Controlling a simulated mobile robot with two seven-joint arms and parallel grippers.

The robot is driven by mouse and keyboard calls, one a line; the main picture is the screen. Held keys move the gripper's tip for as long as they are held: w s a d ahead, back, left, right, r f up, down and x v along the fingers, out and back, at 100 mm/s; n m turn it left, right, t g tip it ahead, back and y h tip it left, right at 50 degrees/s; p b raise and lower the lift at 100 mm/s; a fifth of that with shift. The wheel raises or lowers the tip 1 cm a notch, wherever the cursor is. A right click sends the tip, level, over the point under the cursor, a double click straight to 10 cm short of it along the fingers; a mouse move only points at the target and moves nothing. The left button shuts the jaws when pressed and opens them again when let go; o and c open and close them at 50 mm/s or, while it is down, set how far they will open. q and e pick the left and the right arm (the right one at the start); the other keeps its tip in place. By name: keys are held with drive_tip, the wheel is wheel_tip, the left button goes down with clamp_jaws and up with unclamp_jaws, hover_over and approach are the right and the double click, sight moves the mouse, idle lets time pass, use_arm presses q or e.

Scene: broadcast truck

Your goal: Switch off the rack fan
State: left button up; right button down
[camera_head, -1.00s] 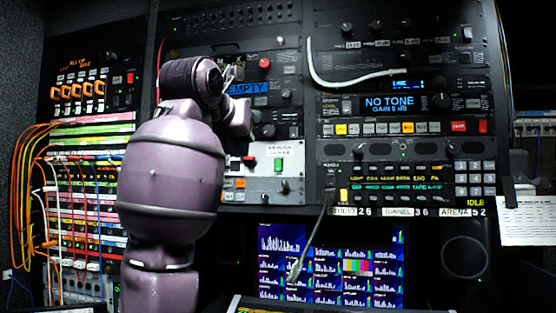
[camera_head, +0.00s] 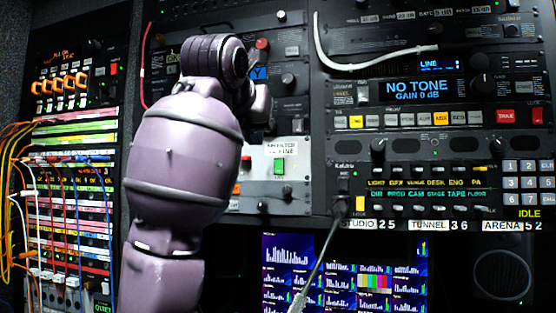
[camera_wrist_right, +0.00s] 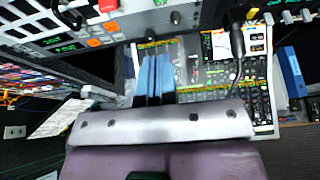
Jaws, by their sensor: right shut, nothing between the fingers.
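No fan label is readable, so I cannot tell which control is the rack fan's. My right gripper (camera_wrist_right: 154,62) shows in the right wrist view, shut and empty, apart from the panel with red (camera_wrist_right: 107,5) and green (camera_wrist_right: 160,2) controls at the top. My left gripper is out of view.
An audio unit with a NO TONE display (camera_head: 417,90) and an intercom panel (camera_head: 420,180) fill the right rack. Coloured patch cables (camera_head: 45,205) hang at left. A mixing console (camera_wrist_right: 222,80) lies below in the wrist view.

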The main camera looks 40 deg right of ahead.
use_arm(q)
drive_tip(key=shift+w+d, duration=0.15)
use_arm(e)
drive_tip(key=shift+w+r, duration=0.1)
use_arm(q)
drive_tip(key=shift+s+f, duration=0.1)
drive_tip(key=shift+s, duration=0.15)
use_arm(e)
drive_tip(key=p, duration=0.2)
approach(277, 163)
wheel_tip(277, 163, down, 3)
drive_tip(key=w+d, duration=0.1)
drive_tip(key=d, duration=0.1)
drive_tip(key=shift+w+d+p, duration=0.75)
drive_tip(key=shift+w+d, duration=0.75)
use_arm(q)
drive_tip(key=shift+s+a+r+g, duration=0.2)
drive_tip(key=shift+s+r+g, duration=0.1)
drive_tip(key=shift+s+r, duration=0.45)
